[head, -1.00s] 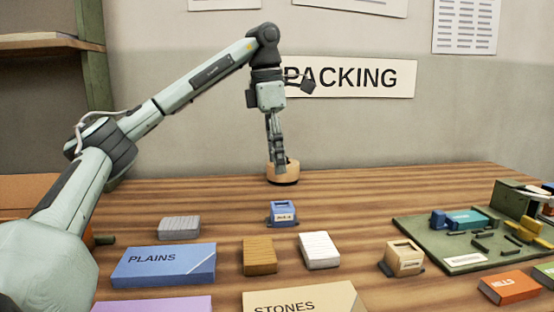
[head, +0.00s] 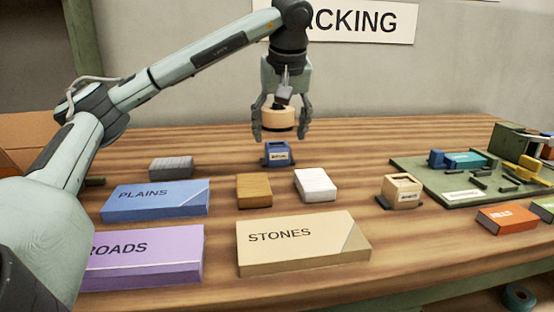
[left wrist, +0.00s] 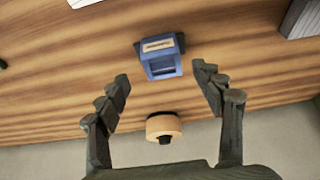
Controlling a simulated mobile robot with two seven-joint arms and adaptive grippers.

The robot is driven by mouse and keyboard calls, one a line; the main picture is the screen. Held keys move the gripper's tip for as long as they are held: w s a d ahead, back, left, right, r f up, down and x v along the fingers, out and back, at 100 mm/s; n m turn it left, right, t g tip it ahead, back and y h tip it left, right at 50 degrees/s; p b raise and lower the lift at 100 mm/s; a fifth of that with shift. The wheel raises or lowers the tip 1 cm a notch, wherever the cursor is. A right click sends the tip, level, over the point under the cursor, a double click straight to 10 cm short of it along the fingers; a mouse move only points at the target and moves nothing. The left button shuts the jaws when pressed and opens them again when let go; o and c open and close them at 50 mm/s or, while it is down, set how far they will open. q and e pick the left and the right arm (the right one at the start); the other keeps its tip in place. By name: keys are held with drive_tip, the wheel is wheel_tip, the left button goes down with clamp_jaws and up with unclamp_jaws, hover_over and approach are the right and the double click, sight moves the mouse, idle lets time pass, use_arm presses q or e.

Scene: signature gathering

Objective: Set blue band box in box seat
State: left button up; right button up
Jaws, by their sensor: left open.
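A small blue box-shaped holder (head: 276,154) with an opening in its top and a pale front label stands upright on the table. It also shows in the left wrist view (left wrist: 160,58). A flat blue box marked PLAINS (head: 155,200) lies nearer on the left. I cannot tell for certain which of these is the blue band box or which part is the box seat. My left gripper (head: 280,136) is open and empty, pointing down above and behind the small holder. In the left wrist view the open fingers (left wrist: 161,76) flank its line, touching nothing. My right gripper is not in view.
A round wooden piece (head: 279,118) stands behind the gripper. Grey (head: 171,167), brown (head: 254,190) and white (head: 316,185) blocks lie in front. STONES (head: 300,242) and ROADS (head: 145,253) boxes are nearest. A tan holder (head: 401,191) and cluttered green tray (head: 415,170) are right.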

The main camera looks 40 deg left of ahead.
sight(277, 144)
use_arm(q)
drive_tip(key=x, duration=0.5)
drive_tip(key=shift+s, duration=0.25)
drive_tip(key=c, duration=1.4)
drive_tip(key=shift+r, duration=0.1)
